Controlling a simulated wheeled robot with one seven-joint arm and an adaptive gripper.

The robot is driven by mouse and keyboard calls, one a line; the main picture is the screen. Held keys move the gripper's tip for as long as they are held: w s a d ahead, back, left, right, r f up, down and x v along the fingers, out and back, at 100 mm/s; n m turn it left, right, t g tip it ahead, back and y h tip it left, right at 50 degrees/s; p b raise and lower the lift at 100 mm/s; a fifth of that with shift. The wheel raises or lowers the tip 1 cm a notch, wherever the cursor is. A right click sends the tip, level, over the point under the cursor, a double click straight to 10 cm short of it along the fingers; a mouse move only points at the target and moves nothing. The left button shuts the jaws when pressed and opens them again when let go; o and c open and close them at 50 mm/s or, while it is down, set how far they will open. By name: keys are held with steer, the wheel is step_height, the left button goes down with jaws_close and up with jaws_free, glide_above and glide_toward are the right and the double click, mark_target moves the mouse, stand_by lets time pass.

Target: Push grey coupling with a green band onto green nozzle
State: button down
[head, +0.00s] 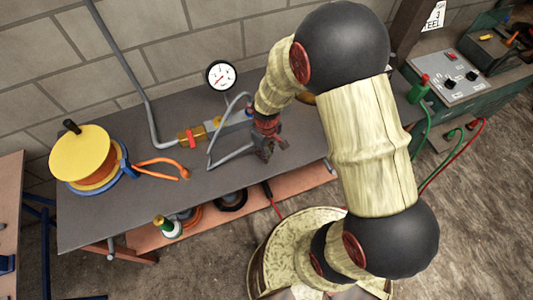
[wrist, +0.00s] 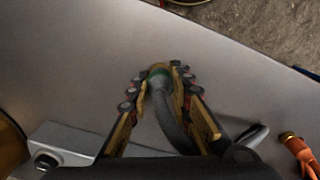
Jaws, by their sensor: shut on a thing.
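My gripper (wrist: 160,82) is shut on the grey coupling with a green band (wrist: 158,71); the green ring shows between the fingertips in the wrist view. A grey hose (wrist: 172,120) runs back from the coupling between the fingers. In the head view my gripper (head: 267,150) is low over the grey bench, just right of the grey block (head: 234,119), and it mostly hides the coupling. The same hose (head: 211,145) loops beside the block there.
A grey bench (head: 110,218) carries a yellow-topped reel (head: 80,150), an orange hose (head: 160,161), a brass valve (head: 192,136) on a grey pipe, and a round gauge (head: 220,75). The bench's front middle is clear.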

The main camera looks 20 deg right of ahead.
steer(key=shift+s, duration=0.1)
steer(key=shift+r+p, duration=0.3)
steer(key=shift+r, duration=0.3)
steer(key=r, duration=0.1)
steer(key=r+p, duration=0.1)
steer(key=shift+s+r, duration=0.2)
steer(key=shift+r, duration=0.2)
steer(key=s+r+p, duration=0.3)
steer(key=s+r, duration=0.6)
steer(key=s, duration=0.4)
steer(key=shift+s+p, duration=0.25)
steer(key=shift+p, duration=0.05)
